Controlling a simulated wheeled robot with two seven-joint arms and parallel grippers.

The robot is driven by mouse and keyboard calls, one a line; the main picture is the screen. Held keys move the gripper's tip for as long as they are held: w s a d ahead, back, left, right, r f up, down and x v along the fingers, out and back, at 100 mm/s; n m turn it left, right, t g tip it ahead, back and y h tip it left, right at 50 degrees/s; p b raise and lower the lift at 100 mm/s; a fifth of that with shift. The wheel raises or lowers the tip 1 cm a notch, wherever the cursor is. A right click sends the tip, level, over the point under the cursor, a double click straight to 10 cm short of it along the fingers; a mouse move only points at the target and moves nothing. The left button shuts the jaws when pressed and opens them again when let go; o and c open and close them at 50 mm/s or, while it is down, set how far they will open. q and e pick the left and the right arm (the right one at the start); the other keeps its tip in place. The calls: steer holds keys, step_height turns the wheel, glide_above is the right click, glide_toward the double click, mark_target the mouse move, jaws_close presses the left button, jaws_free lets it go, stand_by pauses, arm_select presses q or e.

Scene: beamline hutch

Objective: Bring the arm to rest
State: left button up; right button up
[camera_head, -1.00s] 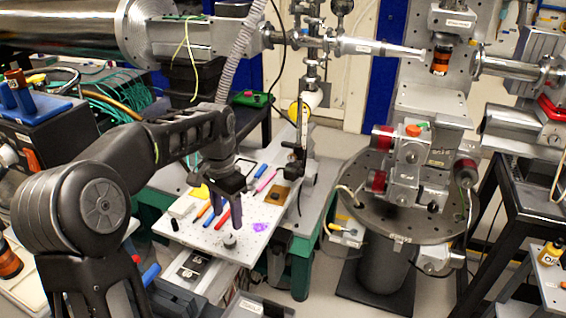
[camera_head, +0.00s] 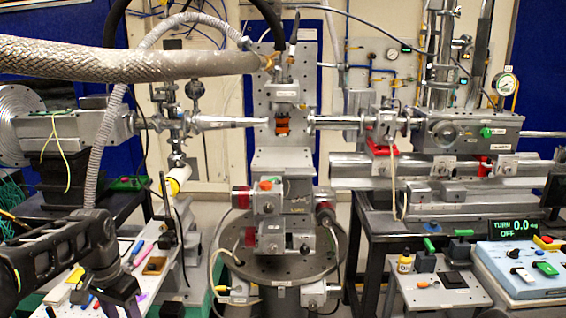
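My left arm (camera_head: 45,250) comes in from the left edge at the lower left. Its black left gripper (camera_head: 120,308) points down over the white perforated board (camera_head: 150,285). Its two fingers look apart, with nothing seen between them, and their tips are cut off by the bottom edge. My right gripper is not in view.
Coloured pens and a brown block (camera_head: 154,265) lie on the board near the gripper. A round stage (camera_head: 285,268) with a metal sample mount stands at centre. A control box (camera_head: 525,275) reading "TURN OFF 0.0" and a small shelf (camera_head: 440,293) with a bottle are at right.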

arm_select(q)
steer(key=w+d+f+n+t+h, duration=0.1)
steer(key=w+d+f+n+t, duration=0.15)
steer(key=w+d+f, duration=0.45)
steer(key=s+d+f+n+t+h, duration=0.1)
steer(key=s+d+f, duration=0.1)
steer(key=d+f, duration=0.4)
steer(key=s+d+f+t+h, duration=0.1)
steer(key=d+f, duration=0.2)
steer(key=f, duration=0.6)
steer(key=s+d+f+g, duration=0.1)
steer(key=s+d+f, duration=0.3)
steer(key=s, duration=0.4)
steer(key=s+d+f+n+g+h, duration=0.1)
steer(key=s+d+f, duration=0.3)
steer(key=s, duration=0.5)
steer(key=s+d+f+g, duration=0.2)
steer(key=s+d+f, duration=0.2)
steer(key=s, duration=0.5)
step_height(320, 180, down, 3)
steer(key=shift+d+r+g, duration=0.2)
steer(key=shift+d+g, duration=0.15)
steer(key=shift+d, duration=0.05)
steer(key=shift+n, duration=0.25)
